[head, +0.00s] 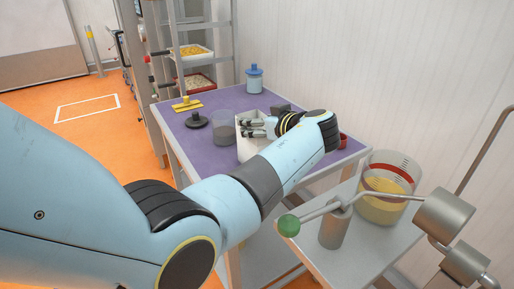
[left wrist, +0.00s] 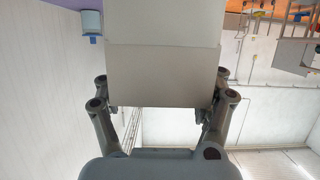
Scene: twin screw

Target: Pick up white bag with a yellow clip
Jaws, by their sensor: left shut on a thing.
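A white bag (head: 245,150) with straight, box-like sides stands at the front of the purple table (head: 205,150) in the head view. My left gripper (head: 257,127) is at it, and the arm hides its right part. In the left wrist view the pale bag (left wrist: 160,40) fills the space between the fingers of my left gripper (left wrist: 162,98), which is shut on it. I cannot tell whether the bag touches the table. A yellow clip (head: 187,105) lies apart from the bag, at the table's left. My right gripper is not in view.
A grey see-through jar (head: 222,130) stands close left of the bag, with a black lid (head: 196,120) beside it. A blue-lidded jar (head: 254,79) is at the back. A container with yellow contents (head: 385,208) and a green-knobbed lever (head: 288,225) are on the right.

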